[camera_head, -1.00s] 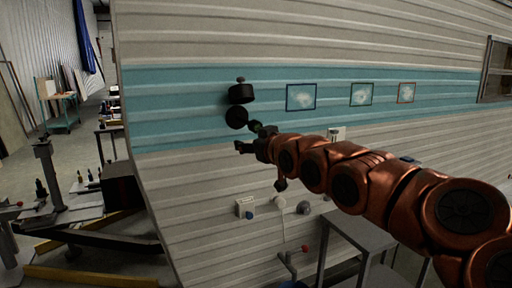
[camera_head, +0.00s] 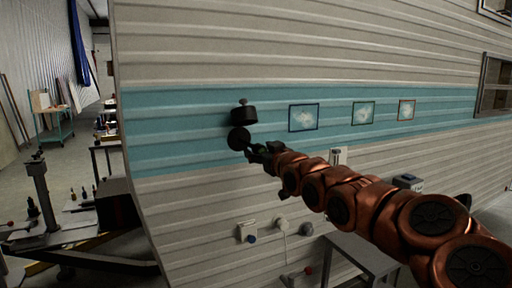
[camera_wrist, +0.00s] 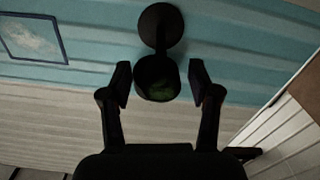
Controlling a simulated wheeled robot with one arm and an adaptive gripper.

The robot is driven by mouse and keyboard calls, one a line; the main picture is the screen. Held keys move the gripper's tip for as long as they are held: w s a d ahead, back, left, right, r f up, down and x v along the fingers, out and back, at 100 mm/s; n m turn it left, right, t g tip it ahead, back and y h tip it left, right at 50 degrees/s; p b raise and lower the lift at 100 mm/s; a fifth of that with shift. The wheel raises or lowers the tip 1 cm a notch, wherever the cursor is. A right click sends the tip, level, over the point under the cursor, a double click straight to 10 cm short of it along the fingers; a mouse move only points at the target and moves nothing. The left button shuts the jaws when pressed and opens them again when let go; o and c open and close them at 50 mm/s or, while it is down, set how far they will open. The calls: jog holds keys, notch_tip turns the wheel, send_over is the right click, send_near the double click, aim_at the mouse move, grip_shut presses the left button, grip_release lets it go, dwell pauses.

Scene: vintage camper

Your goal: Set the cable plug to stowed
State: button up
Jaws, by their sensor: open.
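My gripper (camera_head: 250,151) is at the teal band of the camper wall, close to a black fixture. The fixture shows as a black cylinder (camera_head: 243,116) with a small knob on top and a dark round disc (camera_head: 239,138) below it. In the wrist view, my gripper (camera_wrist: 158,82) is open, with a dark round piece (camera_wrist: 157,68) with dull green on its face between its fingers and gaps at both sides. A dark disc (camera_wrist: 161,24) joins it by a short stem. I cannot tell which part is the cable plug.
A grey table (camera_head: 362,254) stands at the wall. Three framed pictures, one here (camera_head: 304,117), hang right.

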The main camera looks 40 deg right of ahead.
grip_shut()
dwell(0.5)
